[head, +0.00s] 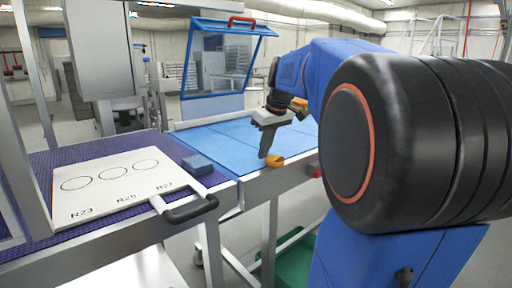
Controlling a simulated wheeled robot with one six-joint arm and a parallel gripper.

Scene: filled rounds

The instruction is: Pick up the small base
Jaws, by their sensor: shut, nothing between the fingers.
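My gripper (264,155) points down over the near edge of the blue table (222,143). Its fingers are shut and empty. A small orange-yellow rounded piece (276,161) lies at that edge, just right of the fingertips; I cannot tell whether they touch. A small dark blue block (197,165) sits on the purple surface to the left, apart from the gripper. I cannot tell for sure which of these two pieces is the small base.
A white board (110,202) with three circles marked R23, R25 and R27 lies on the purple table (52,160), a black handle (190,208) at its right end. A blue-framed clear panel with a red handle (243,20) stands behind. My arm covers the right side.

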